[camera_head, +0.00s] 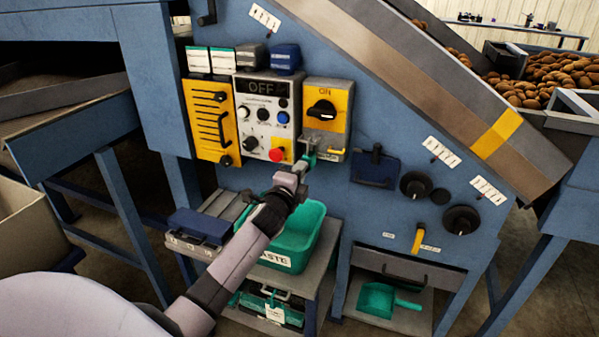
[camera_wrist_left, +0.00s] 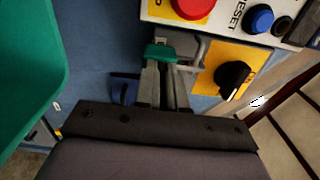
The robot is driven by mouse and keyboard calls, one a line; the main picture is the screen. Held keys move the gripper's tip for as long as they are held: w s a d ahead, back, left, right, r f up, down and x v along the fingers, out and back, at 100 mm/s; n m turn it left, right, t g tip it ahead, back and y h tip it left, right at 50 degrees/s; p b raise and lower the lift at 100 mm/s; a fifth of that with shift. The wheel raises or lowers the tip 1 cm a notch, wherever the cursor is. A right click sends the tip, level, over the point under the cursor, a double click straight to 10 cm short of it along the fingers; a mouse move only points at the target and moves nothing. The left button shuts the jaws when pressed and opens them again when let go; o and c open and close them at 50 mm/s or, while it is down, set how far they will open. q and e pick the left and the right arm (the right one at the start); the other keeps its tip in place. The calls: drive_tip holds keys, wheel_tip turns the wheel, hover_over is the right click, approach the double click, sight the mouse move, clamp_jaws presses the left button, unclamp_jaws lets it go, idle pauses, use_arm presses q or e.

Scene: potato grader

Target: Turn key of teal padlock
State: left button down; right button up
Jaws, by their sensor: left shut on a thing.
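The teal padlock (camera_head: 311,160) hangs at the lower left of the yellow switch panel (camera_head: 324,97). In the left wrist view the teal padlock (camera_wrist_left: 160,53) is at the tips of my left gripper (camera_wrist_left: 163,70), with a grey metal loop (camera_wrist_left: 199,53) beside it. My left gripper (camera_head: 303,169) reaches up to the padlock from below. Its two fingers are nearly together at the padlock's near end, shut on what appears to be the key, which the fingertips mostly hide. I cannot tell the key's angle. My right gripper is not in view.
The control box (camera_head: 264,117) with a red button (camera_head: 276,154) sits just left of the padlock. A teal waste bin (camera_head: 312,236) stands below my left arm. A dark blue holder (camera_head: 375,168) is on the machine's blue front to the right.

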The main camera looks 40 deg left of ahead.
use_arm(q)
drive_tip(key=shift+n, duration=0.3)
drive_tip(key=c, duration=1.2)
unclamp_jaws()
drive_tip(key=shift+v, duration=3.6)
